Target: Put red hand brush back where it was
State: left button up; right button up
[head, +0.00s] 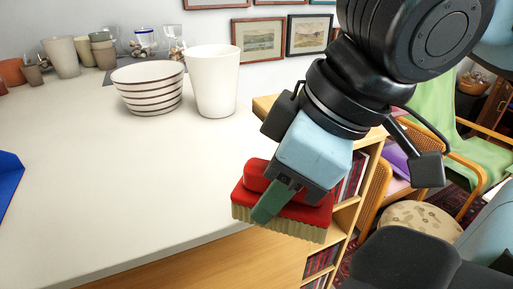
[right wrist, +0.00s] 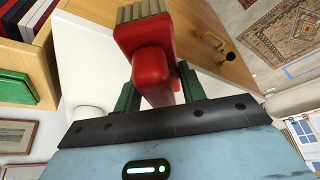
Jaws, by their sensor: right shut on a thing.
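The red hand brush (head: 310,212) with pale bristles is in my right gripper (head: 277,196), seen in the head view over the right edge of the white table. Its bristles point down. In the right wrist view the red brush (right wrist: 152,75) sits between the green fingers of my right gripper (right wrist: 157,93), which are shut on its handle. Whether the bristles touch anything below cannot be told. My left gripper is not in view.
On the white table (head: 110,190) stand a striped bowl (head: 148,88), a white vase (head: 212,82) and several pots at the back left. A blue object (head: 10,185) lies at the left edge. A wooden bookshelf (head: 345,215) stands right of the table. The table's middle is clear.

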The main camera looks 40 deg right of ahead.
jog(key=w+d, duration=0.1)
jog(key=w, duration=0.1)
jog(key=w+d+p, duration=0.1)
jog(key=w, duration=0.1)
jog(key=w+d, duration=0.1)
jog(key=w, duration=0.1)
jog(key=shift+w+d+f+p, duration=0.1)
jog(key=shift+w+f+p, duration=0.2)
jog(key=shift+w, duration=0.05)
jog(key=w, duration=0.1)
jog(key=w+d, duration=0.1)
jog(key=w, duration=0.1)
jog(key=w+d, duration=0.1)
jog(key=w, duration=0.1)
jog(key=shift+d+f, duration=0.2)
jog(key=shift+f, duration=0.05)
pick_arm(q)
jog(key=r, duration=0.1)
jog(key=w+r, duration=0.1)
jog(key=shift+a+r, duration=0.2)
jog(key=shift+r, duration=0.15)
pick_arm(e)
jog(key=shift+w+d, duration=0.1)
jog(key=shift+w, duration=0.15)
